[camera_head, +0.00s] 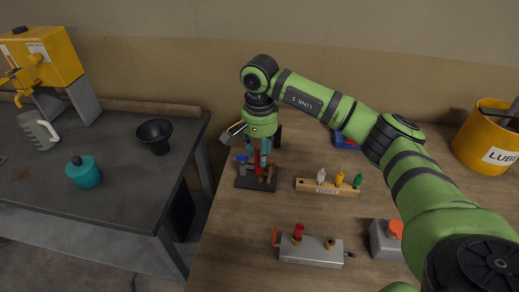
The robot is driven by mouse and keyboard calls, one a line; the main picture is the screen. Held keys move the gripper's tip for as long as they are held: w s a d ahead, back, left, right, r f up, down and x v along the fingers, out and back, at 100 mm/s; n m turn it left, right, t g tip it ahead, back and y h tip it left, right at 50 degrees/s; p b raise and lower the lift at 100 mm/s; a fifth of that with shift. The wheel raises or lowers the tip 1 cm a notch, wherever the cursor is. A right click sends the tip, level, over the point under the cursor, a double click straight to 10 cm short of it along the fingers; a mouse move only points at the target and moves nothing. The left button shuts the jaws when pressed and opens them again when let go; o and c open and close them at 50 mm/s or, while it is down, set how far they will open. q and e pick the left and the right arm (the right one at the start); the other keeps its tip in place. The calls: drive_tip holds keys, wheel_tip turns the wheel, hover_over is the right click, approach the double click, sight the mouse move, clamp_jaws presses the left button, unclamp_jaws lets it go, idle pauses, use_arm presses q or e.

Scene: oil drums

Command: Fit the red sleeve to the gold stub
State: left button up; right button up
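My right gripper (262,151) points down over a small black stand (243,183), with a slim red piece, likely the red sleeve (259,169), at its fingertips. Whether the fingers are closed on it is too small to tell. A blue piece (242,161) and a brownish-gold piece (270,174) stand on the same stand. A grey metal block (311,252) lies nearer on the wooden table. It carries a red-topped fitting (297,233) on its left and a short gold stub (330,243) on its right. My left gripper is out of view.
A wooden rack (327,188) with white, yellow and green pieces stands right of the stand. A grey box with an orange top (395,230) is right of the block. A yellow bucket (486,140) is far right. Table between stand and block is clear.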

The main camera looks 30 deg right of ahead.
drive_tip(key=shift+a, duration=0.1)
wheel_tip(320, 180, up, 12)
idle(0.7)
idle(1.7)
